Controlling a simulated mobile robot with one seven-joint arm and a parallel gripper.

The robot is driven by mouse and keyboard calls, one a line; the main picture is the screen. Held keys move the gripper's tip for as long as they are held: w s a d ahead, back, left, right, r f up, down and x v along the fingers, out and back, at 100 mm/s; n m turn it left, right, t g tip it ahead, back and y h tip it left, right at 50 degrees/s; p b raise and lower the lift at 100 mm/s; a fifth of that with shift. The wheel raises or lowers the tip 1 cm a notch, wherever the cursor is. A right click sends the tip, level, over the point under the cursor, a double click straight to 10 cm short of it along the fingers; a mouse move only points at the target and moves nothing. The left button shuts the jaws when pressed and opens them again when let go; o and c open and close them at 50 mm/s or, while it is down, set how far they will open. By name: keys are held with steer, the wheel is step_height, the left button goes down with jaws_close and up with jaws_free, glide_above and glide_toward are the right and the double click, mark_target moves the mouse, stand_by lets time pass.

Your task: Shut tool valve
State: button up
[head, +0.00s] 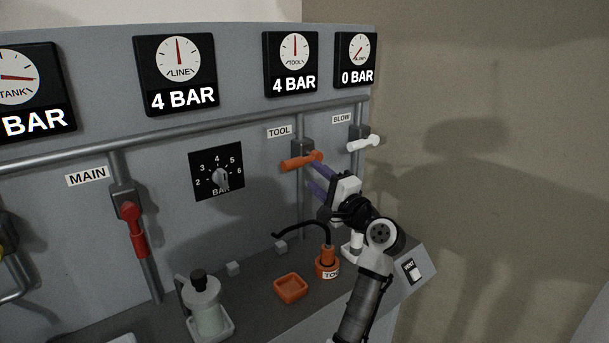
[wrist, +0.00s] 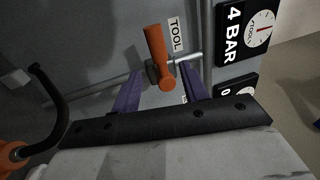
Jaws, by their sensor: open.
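The tool valve has an orange lever (head: 299,162) on a vertical pipe under the TOOL label (head: 279,131). The lever lies roughly level, across the pipe, with its free end to the left. The tool gauge (head: 294,52) above reads 4 BAR. My gripper (head: 314,173) is open at the valve, its purple fingers reaching toward the panel from the right. In the wrist view the lever (wrist: 157,50) shows between and beyond the fingers of my gripper (wrist: 160,88), its pivot end nearest them. I cannot tell whether a finger touches it.
The white blow lever (head: 363,143) is close on the right, under a 0 BAR gauge (head: 355,60). The red main lever (head: 131,229) hangs down at left.

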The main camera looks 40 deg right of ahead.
steer(key=shift+s+f+b, duration=0.15)
steer(key=shift+s+b, duration=0.05)
steer(key=shift+s, duration=0.7)
steer(key=shift+s+f+b, duration=0.2)
steer(key=shift+s, duration=0.75)
steer(key=shift+s+f+b, duration=0.15)
steer(key=shift+s+b, duration=0.05)
steer(key=shift+s, duration=0.7)
